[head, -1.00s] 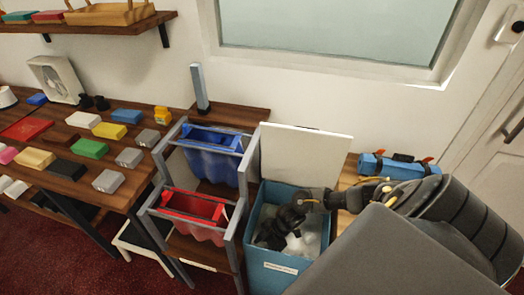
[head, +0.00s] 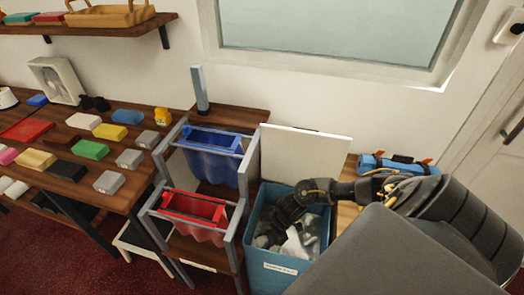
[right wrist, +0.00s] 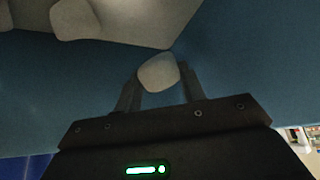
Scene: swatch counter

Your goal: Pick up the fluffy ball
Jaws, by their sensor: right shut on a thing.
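My right gripper (head: 283,218) reaches down into the open blue bin (head: 283,264). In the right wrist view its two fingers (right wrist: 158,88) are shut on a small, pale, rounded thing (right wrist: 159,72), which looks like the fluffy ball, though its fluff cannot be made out. The bin's blue walls surround it in that view. In the head view the gripper's tips and the held thing are hard to tell from the pale and grey pieces (head: 296,245) in the bin. My left gripper is not in view.
The bin's raised white lid (head: 305,155) stands behind it. A grey rack with a blue bag (head: 214,165) and a red bag (head: 192,210) is close on the left. A table with colored blocks (head: 90,149) lies farther left.

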